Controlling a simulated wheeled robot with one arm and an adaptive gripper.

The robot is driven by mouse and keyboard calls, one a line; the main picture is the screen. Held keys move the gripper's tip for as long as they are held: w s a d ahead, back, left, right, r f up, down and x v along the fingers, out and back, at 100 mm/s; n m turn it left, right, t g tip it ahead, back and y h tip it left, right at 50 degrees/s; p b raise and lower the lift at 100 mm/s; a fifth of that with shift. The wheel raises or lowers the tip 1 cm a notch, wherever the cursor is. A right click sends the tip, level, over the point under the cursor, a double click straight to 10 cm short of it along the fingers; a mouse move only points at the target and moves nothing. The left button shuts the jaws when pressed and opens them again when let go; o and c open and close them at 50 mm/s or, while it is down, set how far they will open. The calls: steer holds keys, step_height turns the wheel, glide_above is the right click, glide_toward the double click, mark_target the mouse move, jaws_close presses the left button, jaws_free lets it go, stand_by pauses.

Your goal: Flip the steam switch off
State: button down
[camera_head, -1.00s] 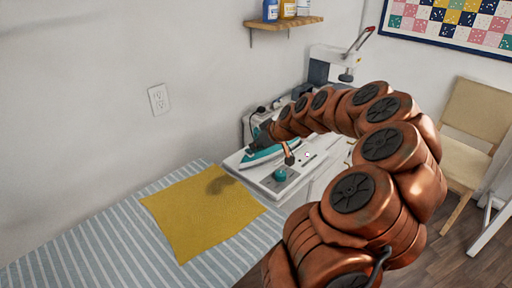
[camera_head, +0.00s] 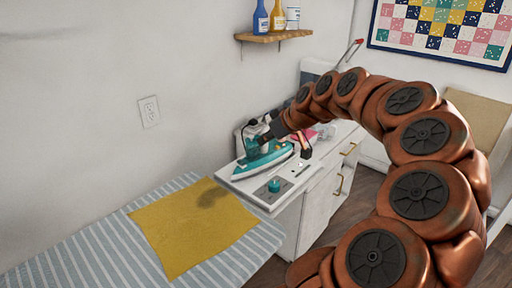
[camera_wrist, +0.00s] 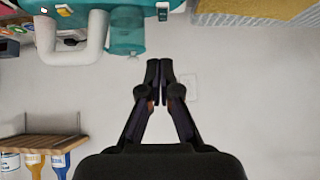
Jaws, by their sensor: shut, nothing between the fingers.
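In the wrist view, a teal body with a pale handle (camera_wrist: 72,55) and a clear teal tank (camera_wrist: 125,38) fills the upper left. A small orange piece (camera_wrist: 64,10) and a small dark-and-white piece (camera_wrist: 162,11) sit on that body; I cannot tell which is the steam switch. My gripper (camera_wrist: 160,68) is shut and empty, its tips apart from the teal body in the picture. In the head view it is partly hidden near the iron's rear.
A yellow cloth (camera_head: 180,235) lies on a striped cover (camera_head: 100,262) at the front left. A wall outlet (camera_head: 149,112) and a shelf (camera_head: 272,37) with bottles are behind. Small items crowd the cabinet's back. Drawers with gold handles (camera_head: 338,184) face right.

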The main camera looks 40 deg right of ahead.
steer(key=shift+v, duration=1)
steer(key=shift+s+f, duration=0.1)
steer(key=shift+a, duration=0.1)
steer(key=s+a+f+n+g+y+p, duration=0.15)
steer(key=a+g, duration=0.25)
steer(key=a, duration=1.9)
steer(key=s+a+f+g+p, duration=0.1)
steer(key=s+a+f+g, duration=0.1)
steer(key=s, duration=0.5)
steer(key=s+a+f+m+g+h+p, duration=0.1)
steer(key=s+a+f+g, duration=0.1)
steer(key=s+a, duration=0.3)
steer(key=s+a+f+m+g+h, duration=0.1)
steer(key=s+a+f+g, duration=0.1)
steer(key=s, duration=0.7)
steer(key=shift+s+a+f+g+p, duration=0.35)
steer(key=shift+a+f, duration=0.25)
steer(key=shift+a, duration=0.65)
